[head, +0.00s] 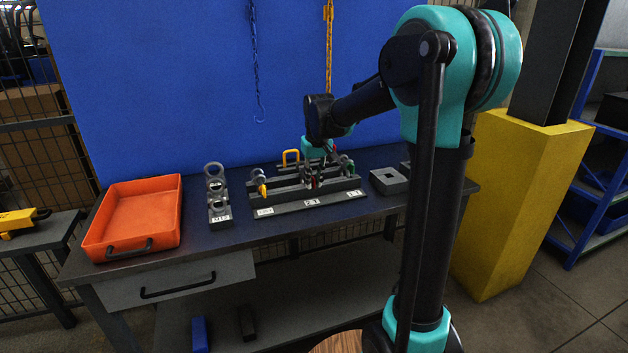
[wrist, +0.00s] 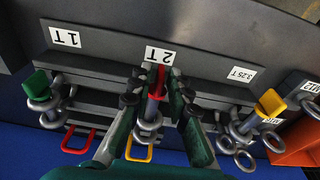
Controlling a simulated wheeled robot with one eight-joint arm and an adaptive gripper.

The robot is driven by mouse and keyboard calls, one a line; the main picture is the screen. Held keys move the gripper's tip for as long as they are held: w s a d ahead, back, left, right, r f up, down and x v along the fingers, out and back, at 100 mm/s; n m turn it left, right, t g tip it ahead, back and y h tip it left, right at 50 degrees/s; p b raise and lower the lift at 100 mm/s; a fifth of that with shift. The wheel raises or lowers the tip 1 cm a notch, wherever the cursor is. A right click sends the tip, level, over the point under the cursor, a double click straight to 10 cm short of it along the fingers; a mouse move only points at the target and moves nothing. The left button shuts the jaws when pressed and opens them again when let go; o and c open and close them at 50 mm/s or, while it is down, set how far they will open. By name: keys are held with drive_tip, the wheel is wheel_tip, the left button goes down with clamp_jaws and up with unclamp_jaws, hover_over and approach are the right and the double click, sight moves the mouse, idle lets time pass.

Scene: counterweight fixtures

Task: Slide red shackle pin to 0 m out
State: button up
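The red shackle pin (wrist: 159,80) sits at the middle station of the grey fixture, by the "2 T" label (wrist: 158,55). It passes into a grey shackle (wrist: 149,124). In the head view, a bit of red pin (head: 314,182) shows under my gripper (head: 316,177). In the wrist view my gripper (wrist: 158,88) has its two fingers apart, one on each side of the red pin. A gap shows between the pin and the left finger; contact on the right cannot be told.
A green pin (wrist: 37,84) with its shackle stands at "1 T", and a yellow pin (wrist: 270,103) at "3.25 T". Red (wrist: 80,139) and yellow (wrist: 139,152) hoops stand close by. An orange tray (head: 92,246) and a grey block (head: 389,188) flank the fixture.

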clamp_jaws()
drive_tip(key=shift+w+a, duration=0.3)
drive_tip(key=shift+w, duration=0.75)
drive_tip(key=shift+w+a, duration=0.25)
drive_tip(key=shift+w, duration=0.8)
drive_tip(key=shift+o, duration=2.3)
unclamp_jaws()
drive_tip(key=shift+r, duration=0.1)
drive_tip(key=shift+s+d+r, duration=0.1)
drive_tip(key=shift+s+r, duration=0.1)
drive_tip(key=shift+r, duration=0.9)
drive_tip(key=shift+s+r, duration=0.2)
drive_tip(key=shift+r, duration=0.95)
drive_tip(key=shift+s+d+r, duration=0.1)
drive_tip(key=shift+s+r, duration=0.1)
drive_tip(key=shift+r, duration=0.9)
